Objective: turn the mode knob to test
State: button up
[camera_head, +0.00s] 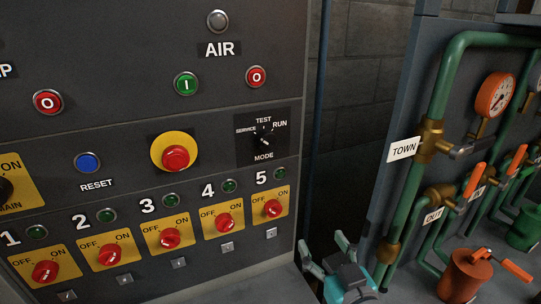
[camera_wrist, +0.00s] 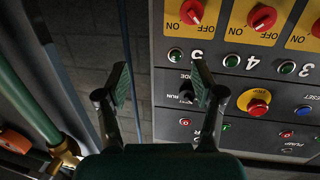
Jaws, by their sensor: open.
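The black mode knob (camera_head: 263,138) sits on a dark plate on the right part of the grey panel, with SERVICE at its left, TEST above and RUN at upper right. I cannot tell for sure which label it points to. My gripper (camera_head: 326,256) is below and to the right of the knob, apart from the panel, with its two fingers spread and nothing between them. In the wrist view the picture is turned over; my gripper (camera_wrist: 160,82) is open, and its right finger partly covers the mode plate (camera_wrist: 184,88).
A red mushroom button (camera_head: 175,157) on a yellow ring is left of the knob. Green lamp 5 (camera_head: 280,173) and its red switch (camera_head: 273,208) are below. Green pipes (camera_head: 412,160) with orange valve handles stand at right. A gap separates them from the panel.

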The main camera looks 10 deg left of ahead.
aim_at(271, 146)
jog(key=w+a+r+n+y, duration=0.1)
jog(key=a+r+n+y, duration=0.35)
jog(key=r, duration=1.15)
jog(key=shift+m+g+h, duration=0.4)
jog(key=shift+m+h, duration=0.15)
jog(key=shift+h, duration=0.2)
jog(key=x, duration=0.8)
jog(key=a+x, duration=0.1)
jog(key=x, duration=0.3)
jog(key=shift+s+f, duration=0.25)
jog(key=shift+s, duration=0.15)
jog(key=c, duration=1.1)
